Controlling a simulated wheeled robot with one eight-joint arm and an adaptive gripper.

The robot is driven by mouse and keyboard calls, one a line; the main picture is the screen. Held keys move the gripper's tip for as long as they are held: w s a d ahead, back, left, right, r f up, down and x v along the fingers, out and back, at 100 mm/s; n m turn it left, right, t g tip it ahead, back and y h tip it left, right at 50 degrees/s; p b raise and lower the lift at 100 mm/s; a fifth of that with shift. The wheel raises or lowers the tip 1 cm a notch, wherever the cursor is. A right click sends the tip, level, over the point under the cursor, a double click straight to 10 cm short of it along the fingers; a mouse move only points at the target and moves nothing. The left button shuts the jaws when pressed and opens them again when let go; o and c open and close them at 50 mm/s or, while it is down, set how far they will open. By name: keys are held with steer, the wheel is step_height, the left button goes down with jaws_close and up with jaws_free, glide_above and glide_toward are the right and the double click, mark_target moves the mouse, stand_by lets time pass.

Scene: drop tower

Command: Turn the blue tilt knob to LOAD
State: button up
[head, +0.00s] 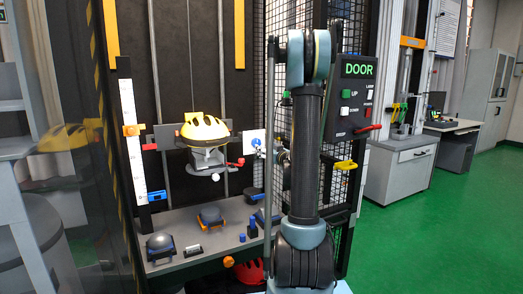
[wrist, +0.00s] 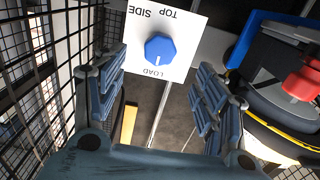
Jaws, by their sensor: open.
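The blue tilt knob (wrist: 160,48) is an eight-sided knob on a white label plate (wrist: 184,66), which reads TOP, SIDE and LOAD upside down in the wrist view. A short white mark on the knob points down toward the word LOAD. My gripper (wrist: 160,82) is open, with one finger on either side below the knob in the picture, and nothing is between the fingers. In the head view, the white plate (head: 249,136) stands right of the yellow helmet, and my arm hides most of my gripper.
The yellow helmet (head: 203,128) sits on a carriage left of the plate, with a red lever (head: 237,162) close by. Black mesh (wrist: 32,60) runs along the left of the wrist view. The bench (head: 190,262) below holds several small items. Green floor is clear at right.

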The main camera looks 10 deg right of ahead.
steer(key=shift+v, duration=1.15)
steer(key=s+a+f+n+g+y, duration=0.15)
steer(key=s+a+g, duration=0.35)
steer(key=s, duration=0.5)
steer(key=s+a+f+m+g, duration=0.1)
steer(key=s+a+f+g, duration=0.25)
steer(key=s+a, duration=0.55)
steer(key=s+d+f+m+g+h, duration=0.1)
steer(key=s+d+f+g+h, duration=0.1)
steer(key=s, duration=0.7)
steer(key=s+d+f+m+g+h, duration=0.1)
steer(key=s+d+f, duration=0.3)
steer(key=s, duration=0.4)
steer(key=s+d+f+m+g+h, duration=0.2)
steer(key=s+d+f+g+h, duration=0.1)
steer(key=s, duration=0.6)
steer(key=shift+s+d+f+h, duration=0.2)
steer(key=shift+s+d+h, duration=0.1)
steer(key=shift+d+h, duration=0.4)
steer(key=shift+d+g, duration=0.1)
steer(key=shift+g, duration=0.15)
steer(key=shift+w+f, duration=0.2)
steer(key=shift+w, duration=0.25)
